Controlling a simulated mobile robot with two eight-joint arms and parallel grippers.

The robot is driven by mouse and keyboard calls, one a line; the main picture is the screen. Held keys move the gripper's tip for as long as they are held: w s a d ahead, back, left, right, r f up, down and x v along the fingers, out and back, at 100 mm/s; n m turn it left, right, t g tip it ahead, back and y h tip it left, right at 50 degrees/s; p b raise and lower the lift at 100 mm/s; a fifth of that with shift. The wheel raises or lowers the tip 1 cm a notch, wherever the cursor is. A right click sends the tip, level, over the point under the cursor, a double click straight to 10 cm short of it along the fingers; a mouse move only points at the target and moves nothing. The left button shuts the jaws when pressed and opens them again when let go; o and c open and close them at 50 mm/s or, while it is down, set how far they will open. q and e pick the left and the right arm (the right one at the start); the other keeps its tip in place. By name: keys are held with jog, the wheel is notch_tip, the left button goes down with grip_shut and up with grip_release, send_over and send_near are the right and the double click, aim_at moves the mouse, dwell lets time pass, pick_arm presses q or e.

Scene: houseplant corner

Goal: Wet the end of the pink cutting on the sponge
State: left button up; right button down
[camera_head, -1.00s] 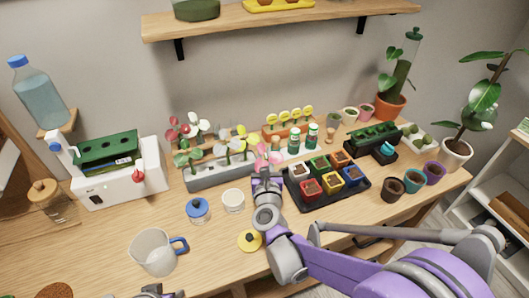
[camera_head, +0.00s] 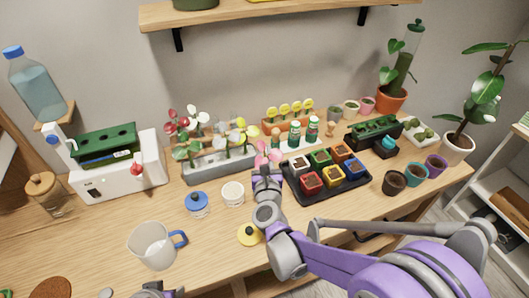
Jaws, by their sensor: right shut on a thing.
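My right gripper (camera_head: 266,173) is shut on the pink cutting (camera_head: 269,154), whose pink head shows just above the fingers. It is over the table, between the grey flower trough and the black tray of coloured pots. The cutting's lower end is hidden by the gripper. I cannot clearly make out a sponge; a small round white pot (camera_head: 233,194) stands left of the gripper, and its contents are too small to tell. My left gripper (camera_head: 155,291) shows only in part at the bottom edge, and its jaws cannot be made out.
The grey trough (camera_head: 212,170) holds red, white and yellow flowers. The black tray (camera_head: 316,193) holds several coloured pots.

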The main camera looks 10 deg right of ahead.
pick_arm(q)
jog(key=shift+s+f+b, duration=0.2)
jog(key=shift+f+b, duration=0.25)
jog(key=shift+f, duration=0.05)
pick_arm(e)
jog(key=shift+f, duration=0.6)
dwell(0.8)
pick_arm(q)
jog(key=shift+w+r+p, duration=0.3)
jog(key=shift+r+p, duration=0.4)
jog(key=shift+r, duration=0.2)
jog(key=shift+w+r+p, duration=0.25)
jog(key=shift+r+p, duration=0.5)
jog(key=shift+r, duration=0.1)
jog(key=shift+w+r+p, duration=0.3)
jog(key=shift+r+p, duration=0.4)
jog(key=shift+r, duration=0.2)
pick_arm(e)
notch_tip(320, 180, up, 7)
pick_arm(q)
jog(key=shift+s, duration=0.1)
